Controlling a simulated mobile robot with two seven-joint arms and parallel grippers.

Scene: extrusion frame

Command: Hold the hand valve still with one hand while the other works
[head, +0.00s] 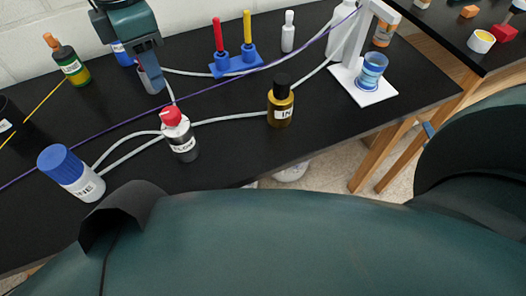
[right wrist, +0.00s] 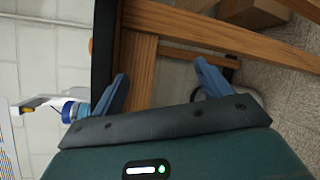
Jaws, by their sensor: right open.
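My right gripper (right wrist: 160,82) is open and empty in the right wrist view, beside wooden table legs.
A blue-capped white bottle (head: 70,172), a dark yellow bottle (head: 281,103), a green bottle (head: 71,66) and a blue rack (head: 235,64) stand on the table. A white stand (head: 383,95) holds a blue cup (head: 372,70). A purple cord (head: 215,97) crosses the table.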

